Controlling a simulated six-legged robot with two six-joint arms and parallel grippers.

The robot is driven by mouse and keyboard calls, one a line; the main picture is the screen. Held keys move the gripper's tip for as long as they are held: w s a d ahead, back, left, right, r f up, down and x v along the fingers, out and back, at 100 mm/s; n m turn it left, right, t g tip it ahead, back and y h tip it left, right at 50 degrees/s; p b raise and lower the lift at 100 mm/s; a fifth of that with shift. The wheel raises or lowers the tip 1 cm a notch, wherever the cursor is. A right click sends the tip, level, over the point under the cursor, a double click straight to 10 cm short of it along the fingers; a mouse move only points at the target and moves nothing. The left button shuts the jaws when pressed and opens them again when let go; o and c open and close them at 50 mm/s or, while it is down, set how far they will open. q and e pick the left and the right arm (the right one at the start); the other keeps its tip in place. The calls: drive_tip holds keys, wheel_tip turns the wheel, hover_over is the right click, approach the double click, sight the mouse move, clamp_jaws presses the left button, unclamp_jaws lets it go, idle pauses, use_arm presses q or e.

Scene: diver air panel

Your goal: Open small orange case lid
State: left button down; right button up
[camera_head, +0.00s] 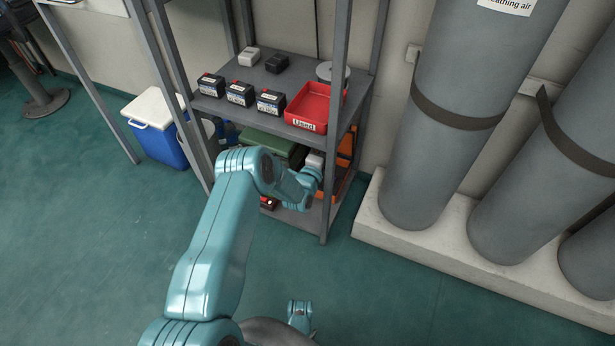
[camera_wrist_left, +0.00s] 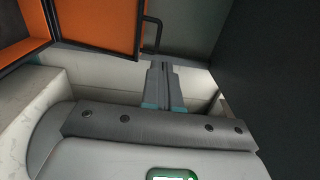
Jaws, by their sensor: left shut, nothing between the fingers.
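The orange case (camera_head: 345,186) is on the lower shelf at the right, partly behind a rack post and my left arm. Orange surfaces show at two heights there, so the lid looks raised, but I cannot tell how far. In the left wrist view, a dark-edged orange panel of the case (camera_wrist_left: 97,22) fills the upper left, with a dark handle (camera_wrist_left: 152,36) at its right edge. My left gripper (camera_wrist_left: 164,68) is shut and empty, its tips just below and right of the handle. Contact is unclear.
A grey rack post (camera_head: 332,150) stands close beside my left wrist. The upper shelf holds a red bin (camera_head: 312,106) and several black batteries (camera_head: 238,94). A green case (camera_head: 268,144) sits left of the orange one. Large gas cylinders (camera_head: 440,110) stand to the right.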

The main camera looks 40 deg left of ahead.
use_arm(q)
drive_tip(key=p+v, duration=0.4)
drive_tip(key=v, duration=0.9)
drive_tip(key=shift+s, duration=0.35)
use_arm(e)
drive_tip(key=shift+g, duration=0.5)
drive_tip(key=r, duration=0.1)
drive_tip(key=s+r, duration=0.1)
drive_tip(key=r, duration=0.1)
drive_tip(key=s+a+r, duration=0.1)
drive_tip(key=r, duration=0.1)
drive_tip(key=shift+s, duration=0.25)
use_arm(q)
drive_tip(key=shift+f, duration=0.1)
